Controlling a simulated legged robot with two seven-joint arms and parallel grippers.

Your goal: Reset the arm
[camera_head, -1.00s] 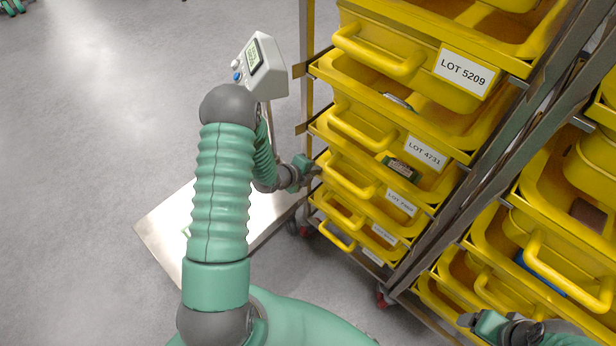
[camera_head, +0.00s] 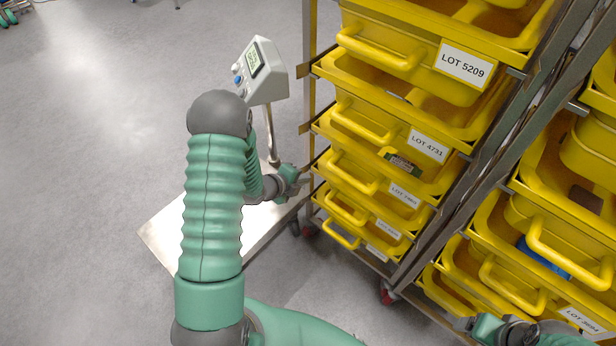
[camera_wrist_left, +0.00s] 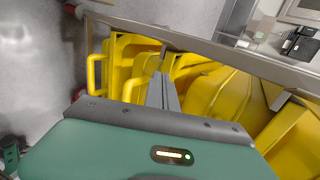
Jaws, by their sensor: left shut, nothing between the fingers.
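My left arm reaches up from the bottom in the head view and bends down at the elbow. Its left gripper (camera_head: 302,182) is beside the left side of the yellow-bin rack (camera_head: 312,120), above the metal platform. In the left wrist view the left gripper's fingers (camera_wrist_left: 162,92) are together and empty, in front of several yellow bins. I cannot tell whether they touch the rack. My right gripper (camera_head: 468,324) shows at the lower right edge, low beside the right rack's bins; its fingers are too small to read.
A scale display (camera_head: 262,68) stands on a pole above a flat metal platform (camera_head: 165,236). Yellow bins with lot labels (camera_head: 466,64) fill the racks; a green item (camera_head: 404,162) lies in one. Open grey floor (camera_head: 90,150) is on the left.

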